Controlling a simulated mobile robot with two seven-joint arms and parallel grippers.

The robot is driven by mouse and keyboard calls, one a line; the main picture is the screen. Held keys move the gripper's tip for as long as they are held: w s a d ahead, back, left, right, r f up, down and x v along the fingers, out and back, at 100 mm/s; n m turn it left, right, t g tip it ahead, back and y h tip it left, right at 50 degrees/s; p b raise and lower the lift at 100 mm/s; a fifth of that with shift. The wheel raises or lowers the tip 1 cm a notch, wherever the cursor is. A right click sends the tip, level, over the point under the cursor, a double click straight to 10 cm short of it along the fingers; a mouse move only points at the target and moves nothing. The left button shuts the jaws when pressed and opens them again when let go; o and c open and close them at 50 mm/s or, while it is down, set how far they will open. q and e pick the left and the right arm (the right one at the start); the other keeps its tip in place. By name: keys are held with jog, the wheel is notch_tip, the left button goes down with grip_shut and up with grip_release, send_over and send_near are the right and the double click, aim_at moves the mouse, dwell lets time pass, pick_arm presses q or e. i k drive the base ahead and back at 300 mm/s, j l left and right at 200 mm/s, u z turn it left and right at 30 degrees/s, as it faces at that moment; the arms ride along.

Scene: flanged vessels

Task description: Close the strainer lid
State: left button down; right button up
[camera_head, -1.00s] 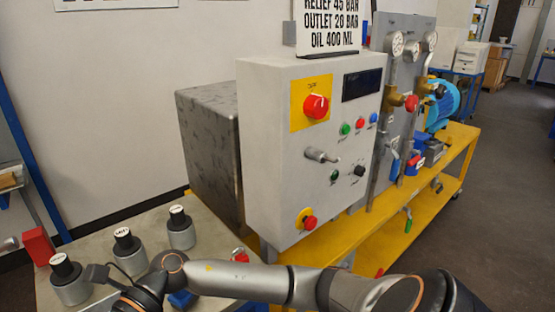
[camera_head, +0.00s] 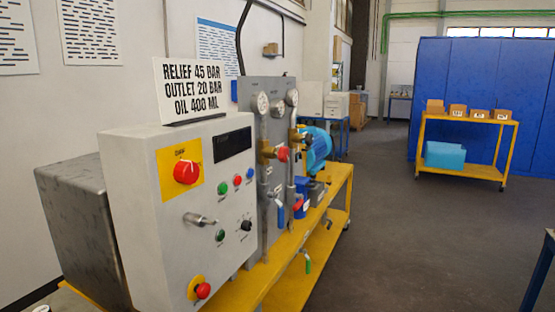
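I cannot make out a strainer or its lid in the head view. The machine in view has a grey control box (camera_head: 150,240) with a red rotary knob (camera_head: 186,172) on a yellow plate. Behind it is a grey panel (camera_head: 275,95) with round gauges (camera_head: 262,103), brass fittings (camera_head: 267,149) and a blue-handled valve (camera_head: 280,212). A blue motor (camera_head: 317,148) stands beyond the panel on a yellow frame (camera_head: 275,270). Neither of my grippers shows in the head view.
A dark metal tank (camera_head: 85,232) stands left of the control box. A yellow cart (camera_head: 490,172) with small boxes and a blue bin (camera_head: 445,156) stands before a blue partition (camera_head: 480,75). Grey floor (camera_head: 400,235) is open to the right. A blue table leg (camera_head: 540,275) is at the right edge.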

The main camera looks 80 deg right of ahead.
aim_at(299, 171)
jog(key=i+z, duration=0.1)
jog(key=z, duration=0.35)
jog(key=i+z, duration=0.1)
jog(key=z, duration=0.3)
